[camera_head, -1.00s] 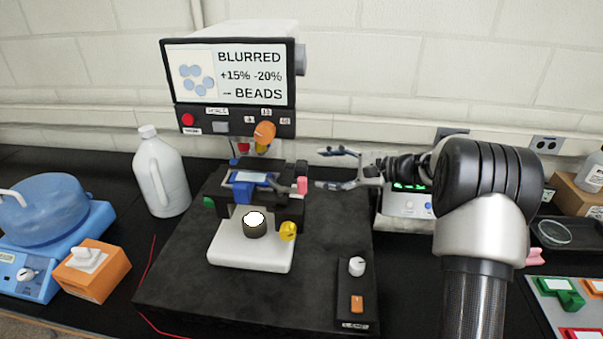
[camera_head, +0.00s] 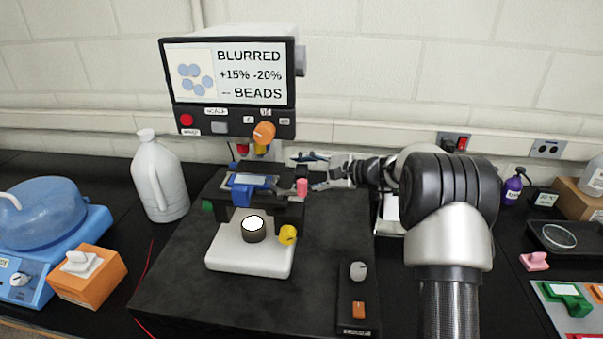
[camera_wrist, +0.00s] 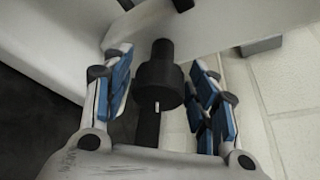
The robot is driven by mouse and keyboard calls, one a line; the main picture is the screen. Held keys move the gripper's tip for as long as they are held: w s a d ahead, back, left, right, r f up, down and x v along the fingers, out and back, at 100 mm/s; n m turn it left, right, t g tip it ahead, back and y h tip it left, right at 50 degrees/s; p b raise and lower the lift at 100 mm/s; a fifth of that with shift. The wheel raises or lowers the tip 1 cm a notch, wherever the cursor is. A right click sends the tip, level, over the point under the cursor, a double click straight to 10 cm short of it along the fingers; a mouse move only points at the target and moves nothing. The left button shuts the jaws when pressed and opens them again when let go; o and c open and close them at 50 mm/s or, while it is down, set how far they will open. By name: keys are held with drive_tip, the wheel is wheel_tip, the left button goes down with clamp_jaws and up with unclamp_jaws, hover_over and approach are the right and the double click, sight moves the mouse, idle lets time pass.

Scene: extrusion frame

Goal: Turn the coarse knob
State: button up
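The microscope has several knobs: a pink one (camera_head: 302,187) at the right of the stage (camera_head: 252,183), an orange one (camera_head: 264,132) under the screen and a yellow one (camera_head: 288,234) on the white base (camera_head: 248,255). No readable label shows which is the coarse knob. My gripper (camera_head: 313,172) is open, just right of the stage near the pink knob. In the wrist view, a black stepped cylinder (camera_wrist: 160,84) with a small white mark lies between the open blue-padded fingers (camera_wrist: 162,80). I see no clear contact with it.
The screen (camera_head: 230,76) reads "BLURRED +15% -20% -- BEADS". A control box with a grey knob (camera_head: 358,271) and an orange switch (camera_head: 358,310) lies front right on the black platform (camera_head: 190,305). A white jug (camera_head: 160,180) stands left. My arm covers things at the right.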

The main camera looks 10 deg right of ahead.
drive_tip(key=c, duration=0.8)
drive_tip(key=shift+r+p, duration=0.1)
drive_tip(key=shift+p, duration=0.45)
drive_tip(key=shift+r+m+g+p, duration=0.15)
drive_tip(key=shift+m+g+p, duration=0.2)
drive_tip(key=shift+p, duration=0.8)
drive_tip(key=m+p, duration=0.1)
drive_tip(key=p, duration=0.3)
drive_tip(key=shift+r+m+g+p, duration=0.1)
drive_tip(key=shift+m+g+p, duration=0.25)
drive_tip(key=m+g+p, duration=0.1)
drive_tip(key=p, duration=0.2)
drive_tip(key=shift+w, duration=0.1)
drive_tip(key=shift+f+m+g+p, duration=0.25)
drive_tip(key=shift+m+g+p, duration=0.45)
drive_tip(key=shift+m+p, duration=0.4)
